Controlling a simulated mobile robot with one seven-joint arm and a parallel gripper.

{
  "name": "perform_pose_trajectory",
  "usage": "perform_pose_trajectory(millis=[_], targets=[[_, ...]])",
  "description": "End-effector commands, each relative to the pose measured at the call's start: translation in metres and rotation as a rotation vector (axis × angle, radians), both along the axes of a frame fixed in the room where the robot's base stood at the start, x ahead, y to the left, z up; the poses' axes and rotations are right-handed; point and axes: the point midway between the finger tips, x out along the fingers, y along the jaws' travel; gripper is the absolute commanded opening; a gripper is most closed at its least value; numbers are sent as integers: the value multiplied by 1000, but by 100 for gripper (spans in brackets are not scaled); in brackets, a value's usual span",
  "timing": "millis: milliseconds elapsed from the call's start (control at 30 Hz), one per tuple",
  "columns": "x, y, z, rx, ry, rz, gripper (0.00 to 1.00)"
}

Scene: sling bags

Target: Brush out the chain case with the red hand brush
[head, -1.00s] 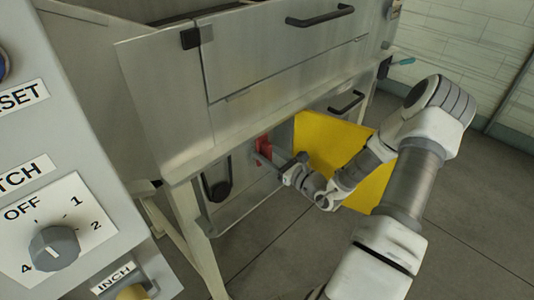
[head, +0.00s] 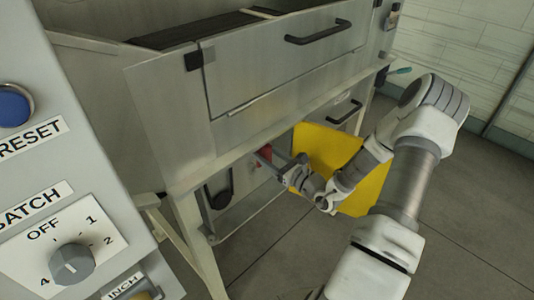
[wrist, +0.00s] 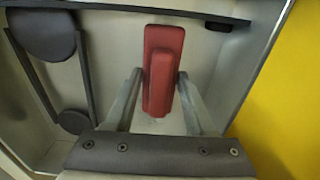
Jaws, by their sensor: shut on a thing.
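The red hand brush (wrist: 163,65) is between the two fingers of my gripper (wrist: 159,78) in the wrist view, and the gripper is shut on it. The chain case (wrist: 108,60) is an open, pale metal recess around the brush, with dark round wheels (wrist: 43,33) and a dark chain or belt run at left and top. In the head view the brush (head: 264,152) shows as a small red patch at the case opening, partly hidden by my gripper (head: 266,160). The bristles are hidden, so I cannot tell whether they touch the case.
A yellow door (head: 325,150) stands open to the right of the case, close to my wrist. The grey machine body (head: 290,80) overhangs the opening. A control panel (head: 75,210) with a knob fills the near left. Open floor (head: 440,200) lies at right.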

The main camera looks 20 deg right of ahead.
Motion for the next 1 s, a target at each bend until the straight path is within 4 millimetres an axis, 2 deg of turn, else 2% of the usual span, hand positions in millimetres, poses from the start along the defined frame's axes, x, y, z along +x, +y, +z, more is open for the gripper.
perform_pose_trajectory(millis=[33, 200, 467, 800, 1000], targets=[[1, 1, -8, 1, 0, 2, 10], [1, 1, -24, 0, 1, 1, 10], [1, 1, -31, 0, 0, 2, 10], [-1, 0, -60, 0, 1, 2, 10], [-1, 0, -65, 0, 1, 1, 10]])
